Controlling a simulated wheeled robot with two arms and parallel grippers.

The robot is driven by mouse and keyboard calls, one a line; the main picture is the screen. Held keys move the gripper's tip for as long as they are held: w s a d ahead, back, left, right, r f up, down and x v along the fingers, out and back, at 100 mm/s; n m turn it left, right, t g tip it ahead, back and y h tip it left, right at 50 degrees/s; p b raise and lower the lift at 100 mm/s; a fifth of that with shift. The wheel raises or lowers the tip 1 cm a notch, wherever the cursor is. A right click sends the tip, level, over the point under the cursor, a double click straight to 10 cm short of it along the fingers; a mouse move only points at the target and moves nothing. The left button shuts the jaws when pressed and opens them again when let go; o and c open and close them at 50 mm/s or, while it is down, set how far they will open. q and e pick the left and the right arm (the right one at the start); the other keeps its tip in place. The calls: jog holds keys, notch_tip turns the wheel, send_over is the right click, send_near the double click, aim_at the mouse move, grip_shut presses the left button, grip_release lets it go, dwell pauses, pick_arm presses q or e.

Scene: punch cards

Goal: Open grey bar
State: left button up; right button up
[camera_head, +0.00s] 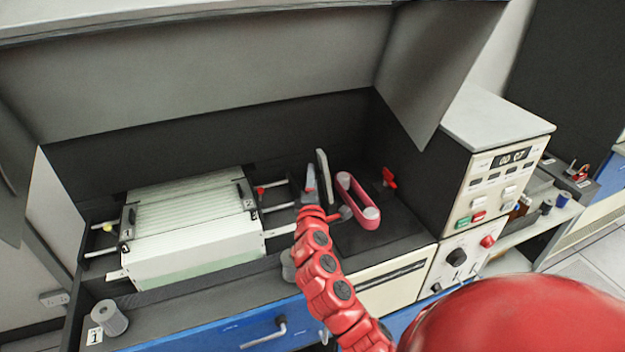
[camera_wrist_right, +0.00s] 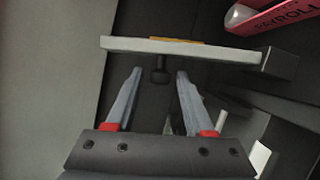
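The grey bar (camera_head: 325,176) is a light grey upright plate on the dark deck, left of the pink-red loop. In the right wrist view the grey bar (camera_wrist_right: 220,51) lies across the picture just beyond my fingertips, with a dark knob (camera_wrist_right: 160,76) on its near side. My right gripper (camera_head: 312,188) is beside the bar's left side in the head view. In the wrist view my right gripper (camera_wrist_right: 158,74) is open, its fingers apart on either side of the knob. It holds nothing. My left gripper is not in view.
The pink-red loop (camera_head: 347,186) stands right of the bar; part of it, lettered "PAYROLL", shows in the wrist view. A card stack (camera_head: 190,250) is to the left. A red lever (camera_head: 389,178) is behind. A control box (camera_head: 493,180) stands right. A grey hood hangs above.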

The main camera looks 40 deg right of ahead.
grip_shut()
dwell(1.2)
